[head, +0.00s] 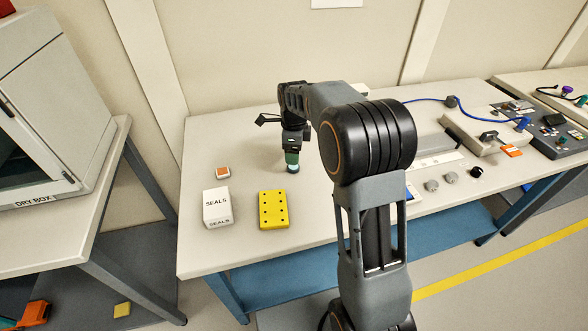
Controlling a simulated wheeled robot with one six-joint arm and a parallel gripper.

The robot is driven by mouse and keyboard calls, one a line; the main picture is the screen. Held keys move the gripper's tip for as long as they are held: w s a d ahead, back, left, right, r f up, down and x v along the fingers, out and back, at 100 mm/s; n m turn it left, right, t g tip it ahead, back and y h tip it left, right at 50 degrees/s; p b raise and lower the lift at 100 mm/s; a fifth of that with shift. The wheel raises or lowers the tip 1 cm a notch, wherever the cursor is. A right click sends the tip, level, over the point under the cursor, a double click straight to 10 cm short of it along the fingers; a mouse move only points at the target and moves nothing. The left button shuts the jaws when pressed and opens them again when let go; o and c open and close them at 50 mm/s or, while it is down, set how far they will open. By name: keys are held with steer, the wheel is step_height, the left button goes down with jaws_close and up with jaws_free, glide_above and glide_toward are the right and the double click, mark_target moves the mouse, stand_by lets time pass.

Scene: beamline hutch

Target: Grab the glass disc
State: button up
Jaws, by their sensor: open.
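My gripper (292,164) points down over the left part of the pale bench (330,207), behind the yellow block. Its lower end shows green and pale; the two fingertips and any gap between them are too small to make out. I cannot clearly pick out the glass disc. Two small round grey pieces (432,185) lie on the bench to the right of my arm, but I cannot tell whether either is glass. My arm hides part of the bench's middle.
A yellow block with holes (274,209), a white SEALS box (217,207) and a small orange-topped box (222,173) stand at the bench's left. A black knob-like piece (476,172) and equipment with a blue cable (425,100) lie at right. A dry box (50,120) stands far left.

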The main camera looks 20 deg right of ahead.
mark_target(293, 168)
steer(key=shift+s+a+f, duration=0.1)
steer(key=shift+f, duration=2.85)
steer(key=c, duration=1)
steer(key=shift+r, duration=0.2)
